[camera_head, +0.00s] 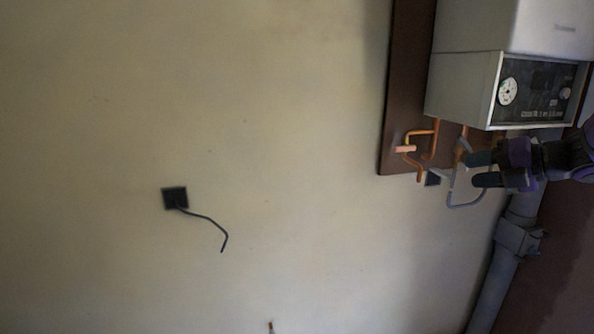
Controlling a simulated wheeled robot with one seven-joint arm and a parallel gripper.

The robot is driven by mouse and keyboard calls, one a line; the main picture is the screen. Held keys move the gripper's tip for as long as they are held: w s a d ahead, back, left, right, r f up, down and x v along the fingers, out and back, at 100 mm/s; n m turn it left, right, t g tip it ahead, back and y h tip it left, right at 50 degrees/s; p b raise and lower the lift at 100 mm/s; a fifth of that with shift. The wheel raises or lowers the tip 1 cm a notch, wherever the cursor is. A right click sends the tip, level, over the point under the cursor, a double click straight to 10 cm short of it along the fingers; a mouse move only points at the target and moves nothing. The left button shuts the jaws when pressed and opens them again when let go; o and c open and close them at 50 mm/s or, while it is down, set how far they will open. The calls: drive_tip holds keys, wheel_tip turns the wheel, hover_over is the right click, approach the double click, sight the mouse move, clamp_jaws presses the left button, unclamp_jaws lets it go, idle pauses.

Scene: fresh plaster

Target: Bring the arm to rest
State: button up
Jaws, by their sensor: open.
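My gripper (478,170) is at the right of the head view, with dark fingers and purple parts, reaching in from the right edge. Its two fingers point left and stand apart, with nothing held between them. It appears just below the white boiler (464,92) and in front of the pipes there. Whether it touches any pipe cannot be told. Part of my arm shows at the right edge.
Copper pipes (429,132) and a grey pipe (466,205) hang below the boiler beside a brown board (398,90). A thick grey pipe (494,290) runs down at lower right. A black wall box (174,197) has a loose cable (214,222). The plaster wall between is bare.

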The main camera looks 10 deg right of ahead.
drive_tip(key=s+a+n+g+h, duration=0.1)
drive_tip(key=s+a+n+g, duration=0.25)
drive_tip(key=a+n, duration=0.5)
drive_tip(key=s+a+n+g+h, duration=0.1)
drive_tip(key=s+a+n+g, duration=0.35)
drive_tip(key=n, duration=0.65)
drive_tip(key=s+a+n+t+h, duration=0.2)
drive_tip(key=s+n+h, duration=0.4)
drive_tip(key=n, duration=1.6)
drive_tip(key=s+r, duration=0.1)
drive_tip(key=s, duration=0.3)
drive_tip(key=shift+s+a+n, duration=0.2)
drive_tip(key=shift+a+n, duration=0.15)
drive_tip(key=shift+a, duration=0.05)
drive_tip(key=shift+c, duration=0.4)
